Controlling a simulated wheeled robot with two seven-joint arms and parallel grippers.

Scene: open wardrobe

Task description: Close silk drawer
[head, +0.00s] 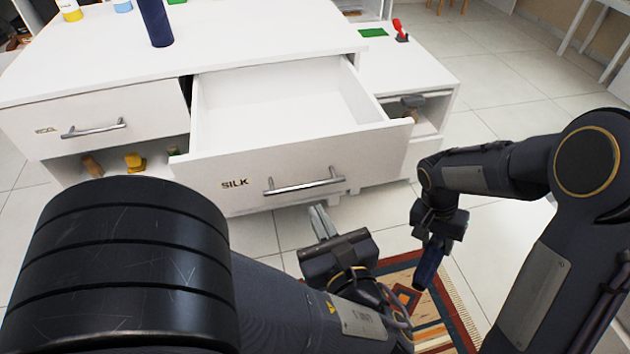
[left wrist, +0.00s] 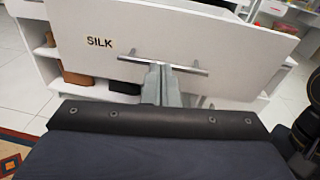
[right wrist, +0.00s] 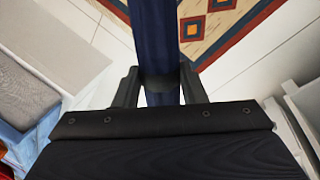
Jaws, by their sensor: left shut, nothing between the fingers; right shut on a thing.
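The SILK drawer (head: 245,180) is pulled out of the white cabinet and stands open and empty. Its metal bar handle (head: 304,184) runs along the front; the handle also shows in the left wrist view (left wrist: 190,66). My left gripper (head: 320,218) is shut and empty, just below and in front of the drawer front. In the left wrist view its fingertips (left wrist: 160,68) overlap the handle's middle; I cannot tell whether they touch it. My right gripper (head: 440,232) is shut on a dark blue cylindrical object (right wrist: 158,50), held above the floor away from the drawer.
Another closed drawer (head: 100,125) sits to the left. A dark blue bottle (head: 156,24) stands on the white top. Open shelves below hold small items, including a yellow one (head: 135,162). A patterned rug (head: 440,310) lies on the tiled floor.

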